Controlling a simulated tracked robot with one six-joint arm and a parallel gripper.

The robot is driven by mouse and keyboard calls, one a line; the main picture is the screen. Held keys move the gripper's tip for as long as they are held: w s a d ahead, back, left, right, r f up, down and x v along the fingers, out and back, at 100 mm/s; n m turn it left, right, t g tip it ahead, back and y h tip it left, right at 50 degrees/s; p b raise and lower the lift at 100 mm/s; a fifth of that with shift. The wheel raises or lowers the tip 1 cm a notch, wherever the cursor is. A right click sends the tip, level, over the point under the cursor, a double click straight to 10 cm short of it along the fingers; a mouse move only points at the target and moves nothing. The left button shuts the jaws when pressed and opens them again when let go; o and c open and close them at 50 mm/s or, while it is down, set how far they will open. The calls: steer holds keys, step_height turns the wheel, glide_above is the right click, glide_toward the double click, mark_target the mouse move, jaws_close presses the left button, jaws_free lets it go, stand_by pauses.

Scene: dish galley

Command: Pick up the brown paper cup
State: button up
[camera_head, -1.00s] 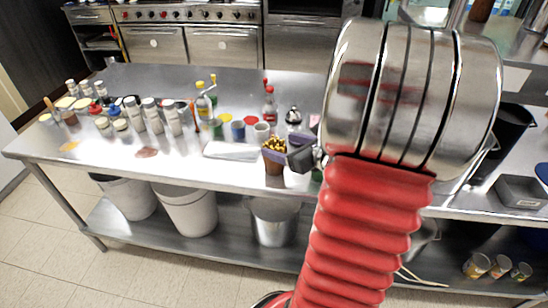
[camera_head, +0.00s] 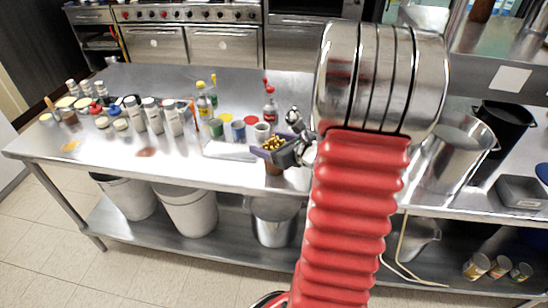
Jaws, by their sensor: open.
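The brown paper cup (camera_head: 272,169) stands upright near the front edge of the steel table, with yellow pieces showing at its top. My gripper (camera_head: 271,151) is open at the cup's upper part, reaching in from the right. A dark purple finger crosses in front of the cup and hides part of its side. The far finger is hard to make out, so I cannot tell whether the jaws touch the cup.
A pale flat tray (camera_head: 230,151) lies left of the cup. A blue cup (camera_head: 238,131), a white cup (camera_head: 262,132) and a red-capped bottle (camera_head: 270,106) stand behind. Several jars crowd the table's left. A metal bucket (camera_head: 455,150) stands at right.

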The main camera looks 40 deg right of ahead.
steer(key=shift+w+f, duration=0.25)
steer(key=shift+w, duration=0.4)
steer(key=shift+c, duration=0.3)
steer(key=shift+s+f, duration=0.1)
steer(key=c, duration=1.1)
